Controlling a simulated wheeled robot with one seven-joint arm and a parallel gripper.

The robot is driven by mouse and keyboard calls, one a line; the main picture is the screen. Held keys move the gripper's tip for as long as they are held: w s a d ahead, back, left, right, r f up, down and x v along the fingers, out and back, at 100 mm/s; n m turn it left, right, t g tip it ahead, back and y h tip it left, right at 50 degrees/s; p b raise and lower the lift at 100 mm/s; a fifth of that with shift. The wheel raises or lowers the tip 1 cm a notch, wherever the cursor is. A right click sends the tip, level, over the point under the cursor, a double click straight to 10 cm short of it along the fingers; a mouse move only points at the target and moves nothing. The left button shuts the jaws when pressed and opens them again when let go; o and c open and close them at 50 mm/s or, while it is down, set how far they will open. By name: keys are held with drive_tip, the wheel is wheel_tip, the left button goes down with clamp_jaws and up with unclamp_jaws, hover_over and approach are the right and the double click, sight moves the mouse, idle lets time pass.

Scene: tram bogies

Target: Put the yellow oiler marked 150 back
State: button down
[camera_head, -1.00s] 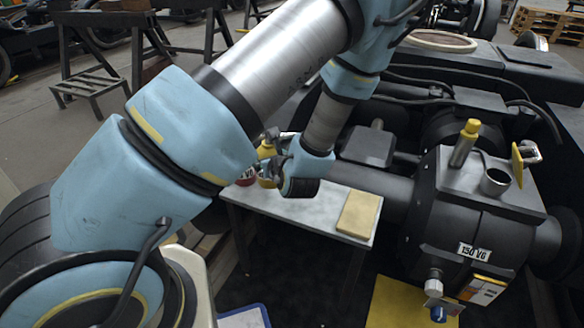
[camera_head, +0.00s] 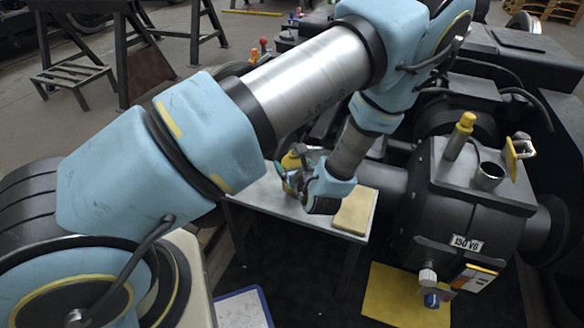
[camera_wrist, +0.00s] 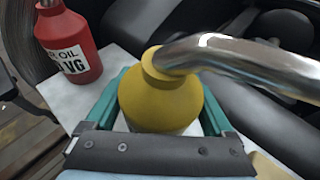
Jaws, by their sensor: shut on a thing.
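A yellow oiler (camera_wrist: 158,105) with a bent metal spout sits between the teal fingers of my gripper (camera_wrist: 160,112) in the wrist view. My gripper is shut on it. In the head view, the oiler (camera_head: 292,160) shows partly beside my gripper (camera_head: 288,182), over the small grey table (camera_head: 270,208). I cannot tell whether its base touches the table. Its marking is hidden. A red oiler (camera_wrist: 70,45) with a white label ending in "VG" stands at the left in the wrist view; my arm hides it in the head view.
A tan pad (camera_head: 355,212) lies at the table's right end. A black gearbox housing (camera_head: 465,215) labelled 150 VG stands to the right, with an open filler cup (camera_head: 490,175) and a yellow-topped post (camera_head: 459,137) on top. A yellow mat (camera_head: 405,297) lies below.

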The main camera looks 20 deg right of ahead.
drive_tip(key=shift+f, duration=0.6)
drive_tip(key=shift+f, duration=0.15)
unclamp_jaws()
drive_tip(key=shift+s+r, duration=0.1)
drive_tip(key=shift+r, duration=0.1)
drive_tip(key=v, duration=1.1)
drive_tip(key=shift+s, duration=0.35)
drive_tip(key=shift+r, duration=0.1)
